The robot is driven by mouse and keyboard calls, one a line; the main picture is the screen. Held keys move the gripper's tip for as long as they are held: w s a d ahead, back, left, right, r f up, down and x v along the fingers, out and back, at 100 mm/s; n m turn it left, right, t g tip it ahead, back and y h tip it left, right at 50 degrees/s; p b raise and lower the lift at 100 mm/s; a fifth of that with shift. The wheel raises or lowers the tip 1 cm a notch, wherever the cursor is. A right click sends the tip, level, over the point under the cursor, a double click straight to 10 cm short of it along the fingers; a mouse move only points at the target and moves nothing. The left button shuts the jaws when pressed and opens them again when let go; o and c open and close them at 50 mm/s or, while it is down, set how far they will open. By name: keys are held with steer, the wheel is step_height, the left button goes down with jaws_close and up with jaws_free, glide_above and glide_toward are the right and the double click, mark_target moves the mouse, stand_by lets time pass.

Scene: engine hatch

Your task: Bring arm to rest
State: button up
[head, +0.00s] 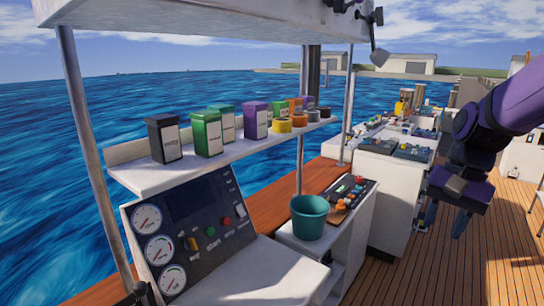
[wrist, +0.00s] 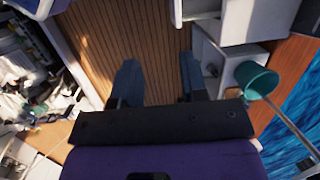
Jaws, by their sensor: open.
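My gripper (head: 440,220) hangs at the right of the head view, fingers pointing down over the wooden deck (head: 400,285). In the wrist view its two blue-grey fingers (wrist: 158,82) are spread apart, with only deck planks between them. It holds nothing. My purple arm comes in from the upper right of the head view. The gripper is to the right of the white console cabinets and appears clear of them.
A teal bucket (head: 309,217) stands on a white console at centre; it also shows in the wrist view (wrist: 257,80). A shelf (head: 180,175) holds several coloured boxes and tape rolls. A gauge panel (head: 190,228) is below. Open deck lies at the lower right.

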steer(key=s+r+n+t+h, duration=0.1)
steer(key=s+r+n+t, duration=0.2)
steer(key=s, duration=0.3)
steer(key=s+a+r+n+t+h, duration=0.1)
steer(key=s+r+n+t, duration=0.2)
steer(key=s+r+n, duration=0.1)
steer(key=s+r, duration=0.1)
steer(key=s, duration=0.1)
steer(key=shift+s+a+r+h, duration=0.15)
steer(key=shift+s+r+h, duration=0.15)
steer(key=shift+s+r, duration=0.1)
